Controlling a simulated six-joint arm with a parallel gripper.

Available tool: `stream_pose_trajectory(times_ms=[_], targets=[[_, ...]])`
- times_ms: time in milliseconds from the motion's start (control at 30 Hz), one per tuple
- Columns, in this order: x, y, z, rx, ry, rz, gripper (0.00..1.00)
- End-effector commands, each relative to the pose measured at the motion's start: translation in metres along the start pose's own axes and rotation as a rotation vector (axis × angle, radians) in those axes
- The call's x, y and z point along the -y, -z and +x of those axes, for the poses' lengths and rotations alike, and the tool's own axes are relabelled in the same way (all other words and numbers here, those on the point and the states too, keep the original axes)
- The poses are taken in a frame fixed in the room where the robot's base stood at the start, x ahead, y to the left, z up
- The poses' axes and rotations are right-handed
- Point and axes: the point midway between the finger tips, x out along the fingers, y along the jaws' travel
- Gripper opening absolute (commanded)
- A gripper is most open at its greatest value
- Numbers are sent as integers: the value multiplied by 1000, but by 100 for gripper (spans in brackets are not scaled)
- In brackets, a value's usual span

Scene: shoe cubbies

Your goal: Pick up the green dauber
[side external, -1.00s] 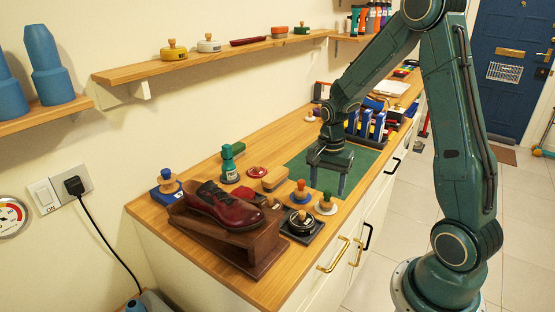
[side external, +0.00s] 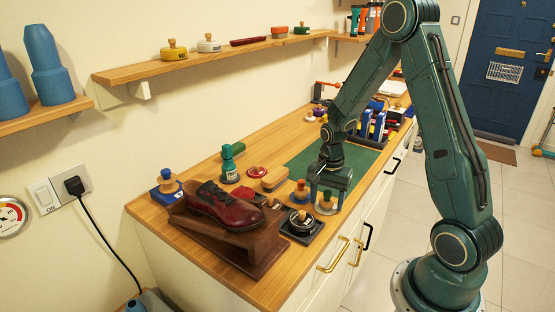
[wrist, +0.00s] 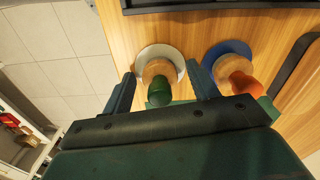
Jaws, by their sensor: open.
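The green dauber stands upright on the counter, with a green knob (wrist: 158,92), a wooden body and a pale round base (side external: 326,210). In the wrist view it lies between the two fingers of my gripper (wrist: 161,88). My gripper (side external: 328,194) is open and pointed down over the dauber, with one finger to each side. I cannot tell whether either finger touches it. In the side view the gripper partly hides the dauber's top.
A dauber with an orange knob and blue base (wrist: 230,72) stands close beside my right finger in the wrist view. A black round tin (side external: 301,222), a dark red shoe on a wooden stand (side external: 258,240) and a green mat (side external: 365,165) are nearby.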

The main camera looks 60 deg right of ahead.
Motion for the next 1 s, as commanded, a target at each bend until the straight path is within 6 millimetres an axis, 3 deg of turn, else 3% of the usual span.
stream_pose_trajectory(times_ms=[233, 467, 1000], targets=[[0, 0, 0, 0, 0, 0, 59], [0, 0, 0, 0, 0, 0, 15], [0, 0, -5, -1, 1, 0, 15]])
